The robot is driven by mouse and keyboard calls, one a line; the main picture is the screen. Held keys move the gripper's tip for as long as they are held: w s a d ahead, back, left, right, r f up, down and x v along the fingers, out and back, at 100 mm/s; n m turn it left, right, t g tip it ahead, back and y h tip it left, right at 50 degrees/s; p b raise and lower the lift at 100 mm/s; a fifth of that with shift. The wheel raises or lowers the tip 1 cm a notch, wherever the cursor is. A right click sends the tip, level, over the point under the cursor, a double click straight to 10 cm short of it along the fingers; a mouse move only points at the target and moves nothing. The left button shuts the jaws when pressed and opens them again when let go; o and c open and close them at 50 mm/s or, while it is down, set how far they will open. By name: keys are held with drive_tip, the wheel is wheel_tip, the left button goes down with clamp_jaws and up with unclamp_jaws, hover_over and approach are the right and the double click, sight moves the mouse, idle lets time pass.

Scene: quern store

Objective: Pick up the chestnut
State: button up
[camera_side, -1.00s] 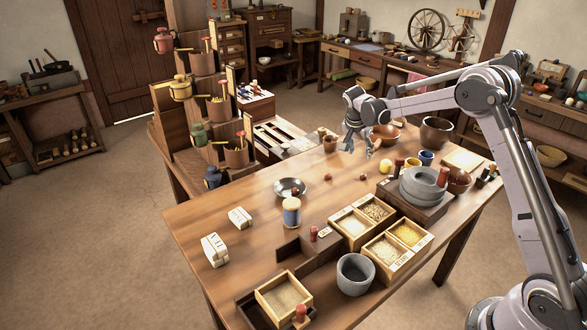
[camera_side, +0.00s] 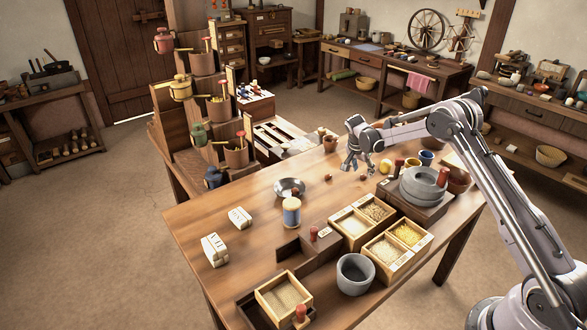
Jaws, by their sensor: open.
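Small round brown things that look like chestnuts show on the wooden table. One chestnut (camera_side: 361,178) is right under my gripper, and another (camera_side: 327,178) lies a little to the left. A third brown round thing (camera_side: 295,192) shows at the shallow metal dish (camera_side: 284,184). My gripper (camera_side: 358,169) is open and points down just above the chestnut under it. Its fingers look empty. I cannot tell the exact gap between the fingertips and the chestnut.
A yellow ball (camera_side: 386,166) sits close to the right of my gripper. A grey stone quern (camera_side: 423,187) stands further right. Divided grain boxes (camera_side: 381,229) and a spool-like jar (camera_side: 291,212) stand in front. The tabletop between the dish and my gripper is mostly clear.

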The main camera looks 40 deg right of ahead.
sight(363, 176)
drive_tip(key=shift+x, duration=1.35)
drive_tip(key=c, duration=0.8)
drive_tip(key=shift+r, duration=0.1)
drive_tip(key=shift+c, duration=0.2)
